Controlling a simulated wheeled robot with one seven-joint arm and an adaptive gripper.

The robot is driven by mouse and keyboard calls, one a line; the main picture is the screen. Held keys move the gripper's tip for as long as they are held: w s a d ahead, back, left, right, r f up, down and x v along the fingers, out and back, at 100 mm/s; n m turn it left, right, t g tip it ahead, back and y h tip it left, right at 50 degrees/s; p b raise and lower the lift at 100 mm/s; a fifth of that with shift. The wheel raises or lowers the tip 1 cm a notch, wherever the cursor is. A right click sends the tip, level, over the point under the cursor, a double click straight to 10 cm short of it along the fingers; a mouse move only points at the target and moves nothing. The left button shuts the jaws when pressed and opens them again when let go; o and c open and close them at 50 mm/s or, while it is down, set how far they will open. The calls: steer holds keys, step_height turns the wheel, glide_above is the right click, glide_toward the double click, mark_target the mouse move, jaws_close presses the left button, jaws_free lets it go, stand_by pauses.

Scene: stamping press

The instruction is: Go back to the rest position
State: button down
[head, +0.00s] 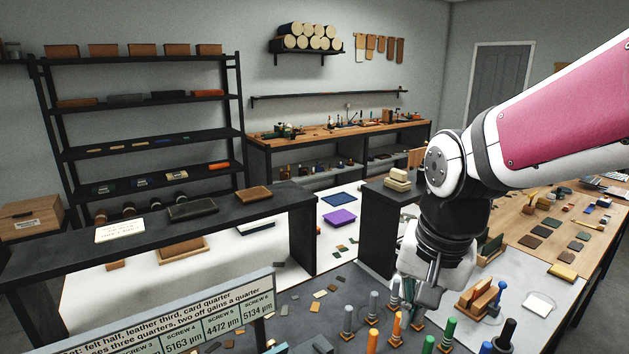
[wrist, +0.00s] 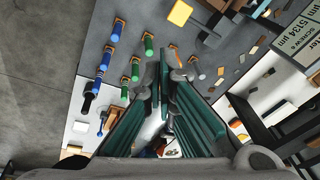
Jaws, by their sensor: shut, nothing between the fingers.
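My gripper (head: 425,296) hangs from my white and pink arm at the right of the head view, above the front part of a dark grey work surface (head: 290,300). Its fingers are shut and empty. In the wrist view, the gripper (wrist: 170,66) shows two dark fingers with green pads, close together at the tips. Several upright tools with coloured handles stand near it, among them a green one (head: 447,334), an orange one (head: 396,328) and a grey one (head: 373,306). I cannot tell whether the gripper touches any of them in the head view.
A sign with screw readings (head: 170,318) stands at the front left. A dark raised bench (head: 270,208) holds trays behind it. A dark block (head: 379,225) stands behind my gripper. A wooden holder (head: 478,300) and a wooden table (head: 520,215) with small pieces are at right.

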steer(key=s+d+r+n+t+b, duration=0.1)
steer(key=s+d+r+n+t, duration=0.2)
steer(key=s, duration=0.6)
steer(key=shift+s+d+r+n, duration=0.35)
steer(key=shift+d+r+n, duration=0.4)
steer(key=shift+r+n, duration=0.45)
